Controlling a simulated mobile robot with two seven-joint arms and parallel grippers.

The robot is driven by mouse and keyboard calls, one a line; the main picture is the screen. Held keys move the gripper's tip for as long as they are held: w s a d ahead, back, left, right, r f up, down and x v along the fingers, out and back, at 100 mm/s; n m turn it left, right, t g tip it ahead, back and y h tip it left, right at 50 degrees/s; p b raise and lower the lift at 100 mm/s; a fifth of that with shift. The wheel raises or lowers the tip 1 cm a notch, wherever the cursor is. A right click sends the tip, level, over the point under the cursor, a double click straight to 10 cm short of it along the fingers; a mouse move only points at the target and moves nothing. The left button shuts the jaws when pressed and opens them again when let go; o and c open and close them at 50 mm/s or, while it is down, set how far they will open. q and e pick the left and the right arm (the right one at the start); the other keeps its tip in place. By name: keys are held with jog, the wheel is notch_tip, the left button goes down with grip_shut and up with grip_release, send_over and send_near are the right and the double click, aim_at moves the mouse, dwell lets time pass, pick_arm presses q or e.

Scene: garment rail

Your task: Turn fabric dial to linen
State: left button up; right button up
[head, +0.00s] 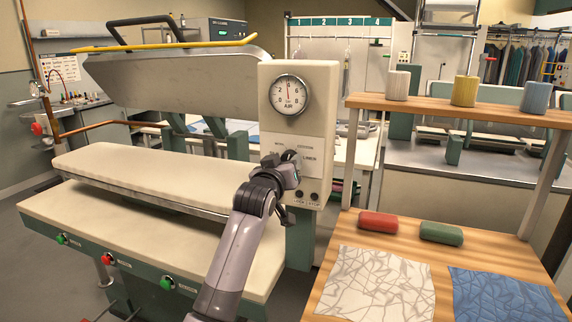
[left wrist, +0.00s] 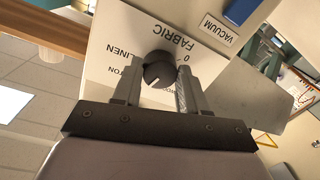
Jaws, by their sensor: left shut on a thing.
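The fabric dial (left wrist: 159,70) is a dark round knob on the press's pale control panel (head: 298,130). In the left wrist view the panel appears upside down, with FABRIC printed beside the knob, LINEN on the left and a partly hidden label ending in "TON" lower left. A small pale mark on the knob's face points toward the lower left, on the side of that label. My left gripper (left wrist: 157,95) is shut on the dial, one finger on each side. In the head view my left gripper (head: 288,165) covers most of the dial. My right gripper is not in view.
A round AIR gauge (head: 289,95) sits above the dial, and two small dark knobs (head: 307,196) sit below. The padded pressing board (head: 130,175) extends left. A wooden shelf unit (head: 375,225) with cloth rolls and fabric swatches stands close on the right.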

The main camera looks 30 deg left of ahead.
pick_arm(q)
jog(key=m, duration=0.6)
jog(key=m+t, duration=0.1)
jog(key=m, duration=0.6)
jog(key=shift+a+r, duration=0.15)
jog(key=shift+r, duration=0.05)
dwell(0.5)
jog(key=o, duration=0.9)
jog(key=shift+o, duration=0.8)
jog(key=shift+f, duration=0.1)
jog(key=shift+f, duration=0.1)
jog(key=b+v, duration=0.1)
jog(key=v, duration=0.6)
